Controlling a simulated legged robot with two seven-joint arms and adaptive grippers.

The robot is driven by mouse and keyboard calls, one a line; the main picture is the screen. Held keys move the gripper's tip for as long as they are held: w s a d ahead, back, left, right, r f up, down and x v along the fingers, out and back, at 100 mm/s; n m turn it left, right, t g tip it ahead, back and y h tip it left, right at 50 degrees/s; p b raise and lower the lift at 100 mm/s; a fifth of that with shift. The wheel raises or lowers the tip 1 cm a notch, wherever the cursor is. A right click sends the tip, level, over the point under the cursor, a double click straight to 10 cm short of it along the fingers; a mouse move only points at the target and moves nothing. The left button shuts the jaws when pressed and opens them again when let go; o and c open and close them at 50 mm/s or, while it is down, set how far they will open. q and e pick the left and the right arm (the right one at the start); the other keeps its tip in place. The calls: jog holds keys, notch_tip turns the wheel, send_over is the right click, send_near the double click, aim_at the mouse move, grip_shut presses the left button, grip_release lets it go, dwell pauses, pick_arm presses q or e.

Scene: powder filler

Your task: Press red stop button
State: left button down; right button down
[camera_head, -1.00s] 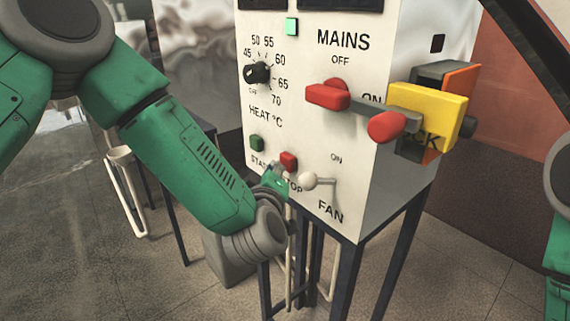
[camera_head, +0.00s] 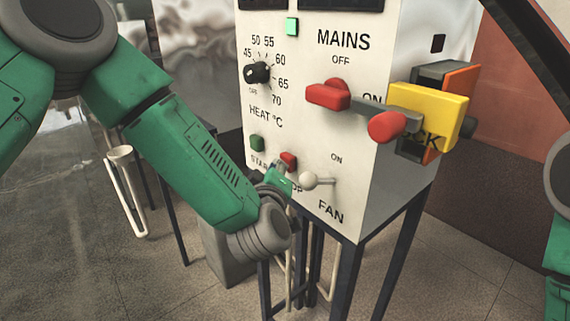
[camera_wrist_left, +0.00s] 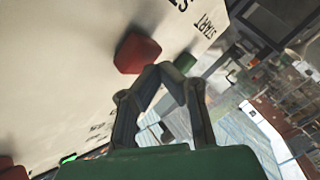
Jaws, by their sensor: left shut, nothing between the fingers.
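The red stop button (camera_head: 289,160) is on the front of the white control box, right of the green start button (camera_head: 257,143). My left gripper (camera_head: 281,166) is shut and empty, with its fingertips just below and left of the red button in the head view. In the left wrist view, the red button (camera_wrist_left: 137,53) stands out from the panel just beyond and left of the fingertips (camera_wrist_left: 165,70). The green button (camera_wrist_left: 186,63) is right of them. I cannot tell whether the fingertips touch the red button. My right gripper is out of view.
The white fan lever (camera_head: 309,180) is close right of my left gripper. Above are the heat dial (camera_head: 257,73), the red mains handle (camera_head: 328,95) and a yellow block (camera_head: 430,113). The box stands on dark legs (camera_head: 345,283).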

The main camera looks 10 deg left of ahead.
pick_arm(q)
jog(key=shift+w+d, duration=0.35)
jog(key=shift+w, duration=0.1)
dwell(0.6)
jog(key=shift+s, duration=0.1)
jog(key=shift+s+a, duration=0.6)
jog(key=shift+s, duration=0.1)
jog(key=s+a, duration=0.1)
jog(key=s, duration=0.1)
jog(key=s+a, duration=0.2)
dwell(0.6)
dwell(0.4)
